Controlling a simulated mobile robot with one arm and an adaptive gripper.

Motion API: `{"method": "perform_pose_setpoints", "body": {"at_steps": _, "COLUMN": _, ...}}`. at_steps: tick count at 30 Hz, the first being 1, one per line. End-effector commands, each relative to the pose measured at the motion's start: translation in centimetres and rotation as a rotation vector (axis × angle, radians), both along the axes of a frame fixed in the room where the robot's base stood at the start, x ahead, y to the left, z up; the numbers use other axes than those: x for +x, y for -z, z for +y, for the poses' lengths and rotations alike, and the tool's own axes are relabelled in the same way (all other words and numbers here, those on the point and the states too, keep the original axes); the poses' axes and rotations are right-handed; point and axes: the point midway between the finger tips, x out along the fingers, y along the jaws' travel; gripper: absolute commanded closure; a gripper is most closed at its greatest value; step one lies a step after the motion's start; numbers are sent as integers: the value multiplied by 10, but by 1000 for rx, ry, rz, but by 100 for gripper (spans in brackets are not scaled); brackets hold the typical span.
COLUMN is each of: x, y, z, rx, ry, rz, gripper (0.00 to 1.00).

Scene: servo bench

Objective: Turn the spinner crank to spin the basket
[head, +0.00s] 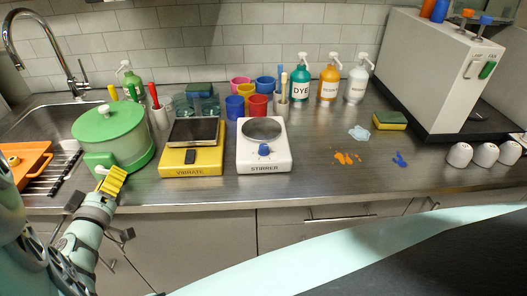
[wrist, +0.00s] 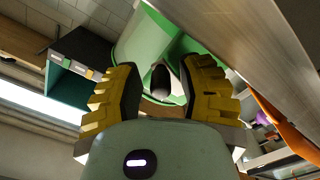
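The spinner (head: 125,142) stands at the left of the bench by the sink, a clear bowl with a green lid (head: 108,121) and a green block on its front. My gripper (head: 113,181), with yellow ribbed fingers, is at the front of the spinner, close to that block. In the wrist view the fingers of my gripper (wrist: 162,68) are apart. A dark rounded knob (wrist: 160,79), seemingly the crank's handle, shows between them against the spinner's green body (wrist: 148,40). I cannot tell whether either finger touches it. The rest of the crank is mostly hidden behind my gripper.
A yellow vibrating plate (head: 192,162) and a white stirrer (head: 264,155) stand to the right. The sink (head: 50,117) and an orange rack item (head: 22,163) are to the left. Cups and pump bottles line the back. The bench's front edge (head: 225,200) runs beside my gripper.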

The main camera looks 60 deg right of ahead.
Motion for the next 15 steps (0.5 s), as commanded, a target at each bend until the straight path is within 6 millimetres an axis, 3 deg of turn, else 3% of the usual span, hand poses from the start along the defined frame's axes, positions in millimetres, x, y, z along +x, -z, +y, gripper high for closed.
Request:
{"method": "perform_pose_setpoints", "body": {"at_steps": 1, "x": 0, "y": 0, "z": -1, "rx": 0, "ry": 1, "rz": 0, "gripper": 69}}
{"method": "perform_pose_setpoints", "body": {"at_steps": 10, "x": 0, "y": 0, "z": 0, "rx": -1, "ry": 1, "rz": 0, "gripper": 100}}
{"method": "perform_pose_setpoints", "body": {"at_steps": 15, "x": 0, "y": 0, "z": 0, "rx": -1, "ry": 1, "rz": 0, "gripper": 100}}
